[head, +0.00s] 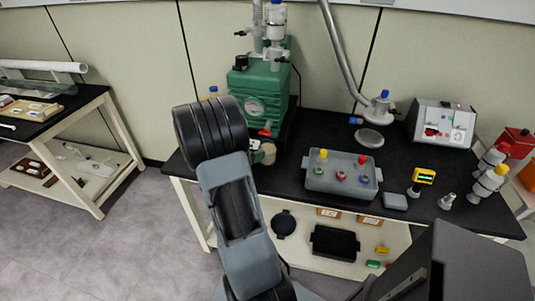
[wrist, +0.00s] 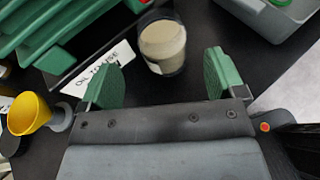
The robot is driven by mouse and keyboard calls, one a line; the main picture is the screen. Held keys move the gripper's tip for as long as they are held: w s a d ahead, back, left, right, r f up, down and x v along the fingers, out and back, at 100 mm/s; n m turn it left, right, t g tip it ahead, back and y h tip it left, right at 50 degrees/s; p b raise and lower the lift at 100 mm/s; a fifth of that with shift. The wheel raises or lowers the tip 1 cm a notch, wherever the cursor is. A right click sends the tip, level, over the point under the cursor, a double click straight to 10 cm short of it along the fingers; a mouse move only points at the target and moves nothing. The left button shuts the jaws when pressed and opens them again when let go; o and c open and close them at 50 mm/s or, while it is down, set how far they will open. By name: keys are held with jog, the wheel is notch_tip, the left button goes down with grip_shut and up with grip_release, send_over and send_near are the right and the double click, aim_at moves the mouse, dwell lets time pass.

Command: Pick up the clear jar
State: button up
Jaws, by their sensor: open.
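A clear jar (wrist: 163,46) with cloudy beige contents stands on the black bench top, at the upper middle of the wrist view. My gripper (wrist: 166,76) is open and empty, with its two green-padded fingers spread apart. The jar is ahead of the gap between the fingers, apart from both. In the head view, a small beige jar-like thing (head: 268,153) shows beside the green pump, partly hidden by my arm. My gripper is hidden behind my arm there.
The green pump (head: 258,88) stands close by; its ribbed body (wrist: 75,25) fills the wrist view's upper left. A white label (wrist: 88,70) lies beside the jar. A yellow funnel-shaped thing (wrist: 30,113) is at left.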

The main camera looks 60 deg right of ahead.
aim_at(262, 146)
jog(key=shift+x, duration=3.5)
jog(key=c, duration=0.9)
jog(key=shift+r+p, duration=0.1)
jog(key=shift+p, duration=0.2)
jog(key=shift+c, duration=0.2)
